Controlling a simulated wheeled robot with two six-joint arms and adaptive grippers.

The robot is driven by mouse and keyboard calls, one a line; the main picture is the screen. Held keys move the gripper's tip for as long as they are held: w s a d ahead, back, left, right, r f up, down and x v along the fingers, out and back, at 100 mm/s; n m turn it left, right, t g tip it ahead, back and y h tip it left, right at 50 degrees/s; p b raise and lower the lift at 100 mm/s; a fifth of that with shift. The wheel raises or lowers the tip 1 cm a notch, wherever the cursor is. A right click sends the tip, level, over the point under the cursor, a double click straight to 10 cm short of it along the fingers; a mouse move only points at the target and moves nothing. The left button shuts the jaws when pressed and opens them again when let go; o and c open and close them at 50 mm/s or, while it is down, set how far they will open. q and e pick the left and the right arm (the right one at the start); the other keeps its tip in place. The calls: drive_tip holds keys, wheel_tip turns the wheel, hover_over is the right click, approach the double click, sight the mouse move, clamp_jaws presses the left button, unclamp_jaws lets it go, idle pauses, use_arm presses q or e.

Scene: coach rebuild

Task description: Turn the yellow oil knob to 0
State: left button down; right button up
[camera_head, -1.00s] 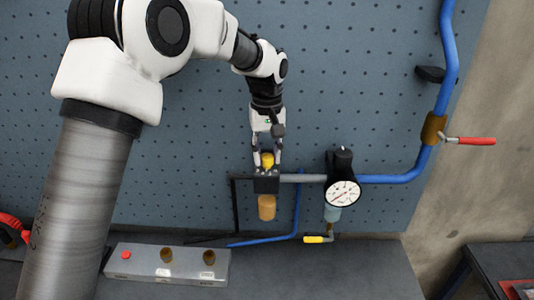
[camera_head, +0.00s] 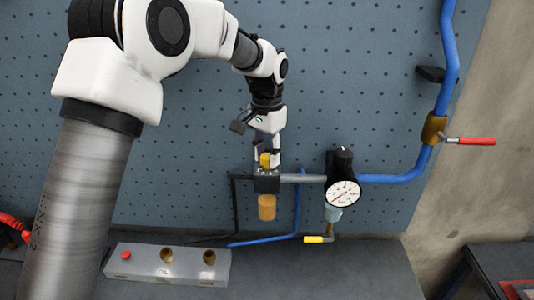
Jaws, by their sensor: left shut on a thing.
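The yellow oil knob (camera_head: 265,160) sits on top of a black lubricator block with an amber oil bowl (camera_head: 267,207) below it, on the pegboard. My left gripper (camera_head: 267,157) comes down from above and is shut on the knob, with its fingers on either side of it. The fingers hide part of the knob, and any scale marks are too small to read. My right gripper is not in view.
A regulator with a round dial gauge (camera_head: 343,193) stands right of the lubricator, joined by a grey pipe. A blue pipe (camera_head: 448,75) with a red-handled valve (camera_head: 470,141) runs up the right. A grey box (camera_head: 168,264) lies on the bench below.

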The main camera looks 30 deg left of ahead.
sight(268, 156)
use_arm(q)
drive_tip(key=shift+f+m, duration=0.2)
drive_tip(key=shift+m, duration=0.4)
drive_tip(key=shift+s, duration=0.1)
drive_tip(key=c, duration=0.8)
unclamp_jaws()
drive_tip(key=shift+o, duration=0.2)
drive_tip(key=shift+r, duration=0.1)
wheel_tip(268, 156, up, 12)
drive_tip(key=shift+w, duration=0.2)
